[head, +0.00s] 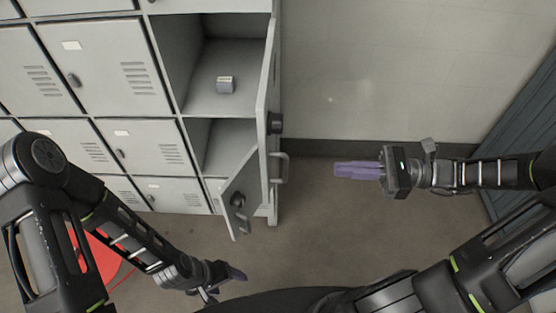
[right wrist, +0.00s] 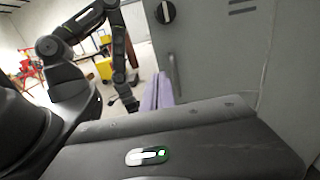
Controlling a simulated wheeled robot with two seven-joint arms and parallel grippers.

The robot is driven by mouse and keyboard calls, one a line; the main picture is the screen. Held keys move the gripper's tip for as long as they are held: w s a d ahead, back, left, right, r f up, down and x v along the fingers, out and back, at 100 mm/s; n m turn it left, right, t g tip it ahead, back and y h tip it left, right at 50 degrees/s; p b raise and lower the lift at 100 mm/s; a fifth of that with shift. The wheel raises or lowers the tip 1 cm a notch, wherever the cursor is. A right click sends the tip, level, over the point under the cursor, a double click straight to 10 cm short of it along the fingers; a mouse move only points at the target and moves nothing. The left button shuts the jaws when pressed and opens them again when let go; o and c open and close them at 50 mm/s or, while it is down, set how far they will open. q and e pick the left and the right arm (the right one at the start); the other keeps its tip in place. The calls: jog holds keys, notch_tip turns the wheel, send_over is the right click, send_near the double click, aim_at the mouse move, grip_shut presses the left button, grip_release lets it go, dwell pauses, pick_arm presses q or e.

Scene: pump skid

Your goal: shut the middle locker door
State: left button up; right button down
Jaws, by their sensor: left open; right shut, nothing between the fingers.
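The middle locker door (head: 267,85) appears to be the tall grey one standing open at the right of the locker bank, seen nearly edge-on. It bears a black knob (head: 275,122) and a bar handle (head: 281,168). In the right wrist view a grey door (right wrist: 215,55) with a knob and handle fills the upper right. My right gripper (head: 345,168) is shut and empty, right of the door handle and apart from it in the head view. Its purple fingers also show in the right wrist view (right wrist: 158,93). My left gripper (head: 222,278) is open at the bottom, away from the doors.
A lower locker door (head: 238,190) also stands open, below and left of the middle one. A small box (head: 225,85) lies inside the upper open compartment. Closed lockers (head: 105,60) fill the left. Bare floor (head: 320,220) lies right of the doors.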

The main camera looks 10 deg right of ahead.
jog(key=shift+f, duration=0.15)
jog(key=b+x, duration=0.2)
jog(key=x, duration=1.2)
jog(key=shift+a, duration=0.1)
